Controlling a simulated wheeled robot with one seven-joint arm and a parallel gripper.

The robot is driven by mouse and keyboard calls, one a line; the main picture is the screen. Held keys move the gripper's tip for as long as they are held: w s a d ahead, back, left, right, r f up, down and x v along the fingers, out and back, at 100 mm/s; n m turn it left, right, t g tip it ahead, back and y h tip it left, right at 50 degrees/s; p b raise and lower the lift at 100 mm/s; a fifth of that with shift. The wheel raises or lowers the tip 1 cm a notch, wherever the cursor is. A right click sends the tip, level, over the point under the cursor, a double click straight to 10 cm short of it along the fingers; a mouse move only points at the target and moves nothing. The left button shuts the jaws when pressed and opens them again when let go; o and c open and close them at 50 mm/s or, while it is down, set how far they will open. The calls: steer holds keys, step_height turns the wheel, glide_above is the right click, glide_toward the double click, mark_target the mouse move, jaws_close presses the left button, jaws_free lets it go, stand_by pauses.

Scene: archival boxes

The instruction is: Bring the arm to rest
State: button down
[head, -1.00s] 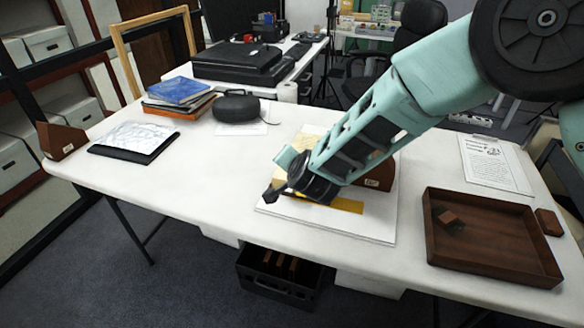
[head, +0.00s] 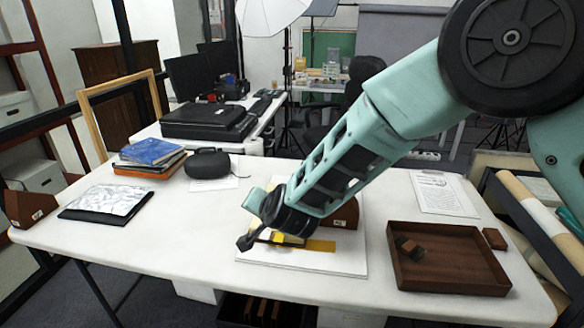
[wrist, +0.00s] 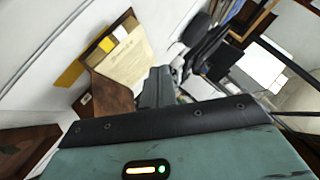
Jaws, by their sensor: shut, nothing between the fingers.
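My gripper (head: 246,240) is at the lower end of my teal arm in the head view, over the left part of a white board (head: 330,262) on the table. It is shut and empty. In the wrist view my gripper (wrist: 158,82) shows as dark fingers close together. A brown wooden block (head: 345,214) stands on the board, partly hidden behind my arm. A yellow strip (head: 321,246) and a cream sheet lie by it; the sheet (wrist: 126,62) shows more clearly in the wrist view, next to the brown block (wrist: 110,97).
A brown tray (head: 450,280) with a small block (head: 409,247) is at the right. A clipboard (head: 440,193) lies behind it. Stacked books (head: 150,154), a dark round case (head: 207,164) and a dark folder (head: 106,202) are at the left. The front left tabletop is clear.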

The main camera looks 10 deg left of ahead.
steer(key=s+d+r+n+g+h, duration=0.1)
steer(key=s+d+r+n+g, duration=0.3)
steer(key=s+d, duration=0.55)
steer(key=s+d+r+n+g, duration=0.4)
steer(key=s+d, duration=0.3)
steer(key=s, duration=0.5)
steer(key=s+d+n+g+h, duration=0.1)
steer(key=s+d+h, duration=0.3)
steer(key=s+d, duration=0.6)
steer(key=d+n, duration=0.1)
steer(key=d, duration=0.1)
steer(key=shift+d+r+n, duration=0.3)
steer(key=shift+d+r, duration=0.05)
steer(key=shift+r, duration=0.05)
